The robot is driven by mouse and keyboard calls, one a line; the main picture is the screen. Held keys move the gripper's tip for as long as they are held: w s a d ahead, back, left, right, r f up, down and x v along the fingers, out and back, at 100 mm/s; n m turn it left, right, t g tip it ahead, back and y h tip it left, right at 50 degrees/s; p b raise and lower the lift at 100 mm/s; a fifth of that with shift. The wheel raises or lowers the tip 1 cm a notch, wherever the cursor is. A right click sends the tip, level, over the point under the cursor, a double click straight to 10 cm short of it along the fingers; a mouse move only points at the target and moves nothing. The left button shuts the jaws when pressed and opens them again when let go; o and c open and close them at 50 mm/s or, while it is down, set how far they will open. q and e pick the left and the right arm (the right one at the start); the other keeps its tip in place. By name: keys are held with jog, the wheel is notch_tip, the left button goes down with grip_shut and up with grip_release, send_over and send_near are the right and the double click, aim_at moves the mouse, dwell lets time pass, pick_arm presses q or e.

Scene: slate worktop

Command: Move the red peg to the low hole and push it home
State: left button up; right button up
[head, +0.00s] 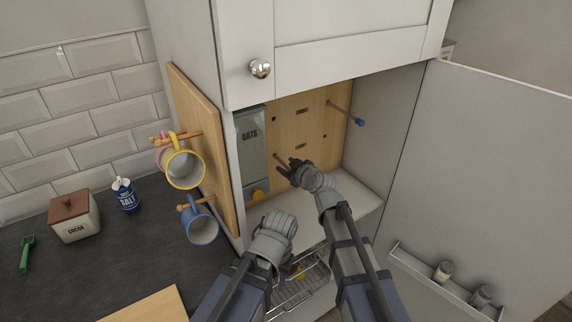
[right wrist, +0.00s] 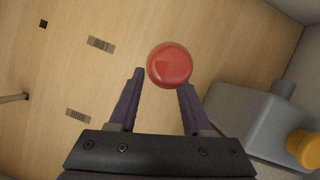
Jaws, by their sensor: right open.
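The red peg's round end (right wrist: 170,64) shows in the right wrist view, at the tips of my right gripper (right wrist: 162,84). The fingers are apart, on either side of the red end, and no grip on it shows. In the head view, my right gripper (head: 288,168) is at the lower left of the wooden back panel (head: 290,127); a pale shaft (head: 279,157) runs to the panel there and its red end is hidden. An empty dark hole (head: 324,135) is at the panel's lower right. My left gripper (head: 272,232) is lower; its fingers are hidden.
A blue-ended peg (head: 345,112) sticks out at upper right; another dark hole (head: 274,118) is upper left. The oats dispenser (head: 251,150) stands close left of my right gripper. Mugs (head: 185,169) hang outside the cabinet. The open door (head: 480,170) bounds the right.

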pick_arm(q)
notch_tip(320, 180, up, 2)
jog(key=shift+r+p, duration=0.25)
jog(key=shift+p, duration=0.75)
pick_arm(e)
jog(key=v, duration=0.6)
jog(key=shift+s, duration=0.2)
jog(key=shift+d, duration=0.15)
